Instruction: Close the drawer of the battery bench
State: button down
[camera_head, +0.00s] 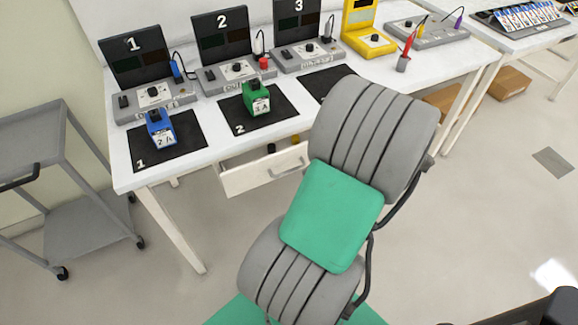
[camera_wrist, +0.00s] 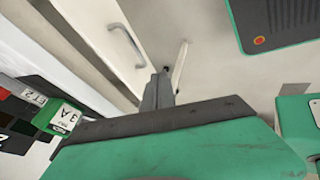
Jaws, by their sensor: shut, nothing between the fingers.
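The drawer (camera_head: 245,182) of the white battery bench (camera_head: 160,182) is pulled partly open below the tabletop, with small dark and yellow items visible inside. Its right part is hidden behind my arm. In the wrist view its pale front carries a light bar handle (camera_wrist: 127,45). My gripper (camera_wrist: 161,78) shows in the wrist view as narrow grey fingers, shut and empty, near the handle but apart from it in the picture. My gripper is hidden behind my own arm in the head view. I cannot tell whether the fingertips touch the drawer.
A blue battery (camera_head: 160,130) and a green battery (camera_head: 256,98) stand on black mats on the bench, in front of the numbered testers. A grey cart (camera_head: 90,232) stands at the left. Cardboard boxes (camera_head: 507,83) lie under the benches at the right. Open floor lies in front.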

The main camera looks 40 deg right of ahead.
jog(key=w+a+f, duration=0.1)
jog(key=w+f, duration=0.7)
jog(key=f, duration=0.1)
jog(key=shift+w+p, duration=0.3)
jog(key=shift+w, duration=0.1)
jog(key=shift+f, duration=0.1)
